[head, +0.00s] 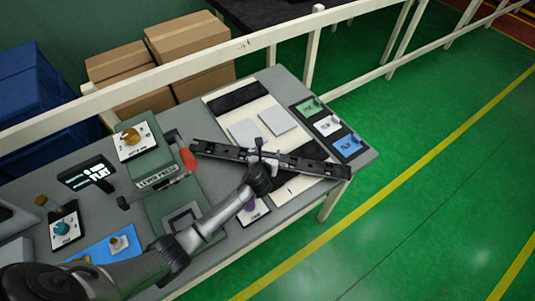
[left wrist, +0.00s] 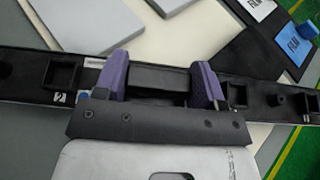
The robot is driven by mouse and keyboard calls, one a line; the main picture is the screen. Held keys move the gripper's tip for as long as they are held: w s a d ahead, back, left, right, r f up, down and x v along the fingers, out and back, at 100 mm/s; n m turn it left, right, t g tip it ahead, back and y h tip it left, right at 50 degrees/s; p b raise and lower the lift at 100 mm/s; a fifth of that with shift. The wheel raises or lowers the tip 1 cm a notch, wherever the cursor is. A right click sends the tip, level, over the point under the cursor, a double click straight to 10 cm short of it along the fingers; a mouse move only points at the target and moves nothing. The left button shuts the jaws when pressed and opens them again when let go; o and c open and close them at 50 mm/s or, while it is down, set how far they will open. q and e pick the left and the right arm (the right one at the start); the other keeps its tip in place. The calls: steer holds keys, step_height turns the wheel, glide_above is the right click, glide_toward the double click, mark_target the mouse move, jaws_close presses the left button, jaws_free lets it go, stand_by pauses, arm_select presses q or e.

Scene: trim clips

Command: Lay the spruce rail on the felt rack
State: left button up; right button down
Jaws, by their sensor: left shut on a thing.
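My left gripper (head: 262,160) is shut on the middle of a long dark rail (head: 318,167), the only rail in view. In the left wrist view the purple-padded fingers (left wrist: 160,80) grip the raised mid part of the rail (left wrist: 28,76), which has square sockets and small pegs along it. The felt rack seems to be the cream board (head: 226,117) with a black strip near each end. The rail lies across the board's near part in the head view, over or close to the near black strip; I cannot tell whether it touches. My right gripper is out of view.
Two grey plates (head: 278,120) lie on the cream board. A black tray (head: 349,146) with green, white and blue labelled blocks stands at the right. The green lever press (head: 158,180) with a red handle stands close to the rail's left end. Cardboard boxes (head: 187,38) stand behind the table.

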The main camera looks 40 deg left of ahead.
arm_select(q)
steer(key=o, duration=1.1)
steer(key=shift+f, duration=0.1)
steer(key=shift+s+r, duration=0.15)
steer(key=shift+r, duration=0.05)
steer(key=p+v, duration=0.1)
steer(key=v, duration=1)
steer(key=shift+s+d+p, duration=0.2)
steer(key=shift+s+p, duration=0.05)
steer(key=shift+p, duration=0.15)
steer(key=shift+n, duration=0.3)
